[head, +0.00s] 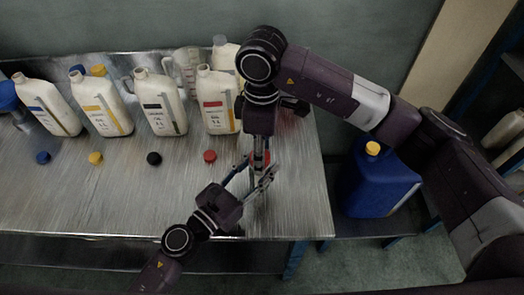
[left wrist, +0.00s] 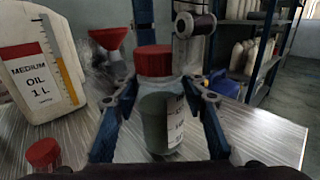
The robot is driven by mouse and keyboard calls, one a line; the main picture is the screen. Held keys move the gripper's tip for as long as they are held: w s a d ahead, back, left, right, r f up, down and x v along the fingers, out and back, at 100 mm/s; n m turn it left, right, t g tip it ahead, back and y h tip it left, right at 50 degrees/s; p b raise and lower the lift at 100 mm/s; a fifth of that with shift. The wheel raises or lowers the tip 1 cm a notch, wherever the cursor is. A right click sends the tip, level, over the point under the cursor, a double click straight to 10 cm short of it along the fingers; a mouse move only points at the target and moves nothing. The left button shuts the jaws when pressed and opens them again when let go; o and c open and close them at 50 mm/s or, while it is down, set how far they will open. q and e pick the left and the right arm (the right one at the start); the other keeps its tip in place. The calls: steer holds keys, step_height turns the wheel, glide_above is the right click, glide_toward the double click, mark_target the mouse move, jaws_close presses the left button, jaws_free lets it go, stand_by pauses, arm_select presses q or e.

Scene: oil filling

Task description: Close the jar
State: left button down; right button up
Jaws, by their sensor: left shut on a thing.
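The jar (left wrist: 160,122) stands upright in the left wrist view, with dark green contents, a white label and a red lid (left wrist: 154,60) on its top. I cannot tell whether the lid is screwed tight. My left gripper (head: 256,174) is shut on the jar; its blue fingers flank the jar's body in the left wrist view. In the head view the jar is mostly hidden by the grippers. My right gripper (head: 262,150) points down over the jar from above. Its fingertips are small and overlapped there, so its opening is unclear.
Several white oil bottles stand along the back of the metal table (head: 110,205), including a red-labelled one (head: 218,100). Loose caps lie before them, including a red cap (head: 210,156). A red funnel (left wrist: 108,38) is behind the jar. A blue canister (head: 378,185) stands right of the table.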

steer(key=shift+r, duration=2.2)
steer(key=shift+c, duration=0.3)
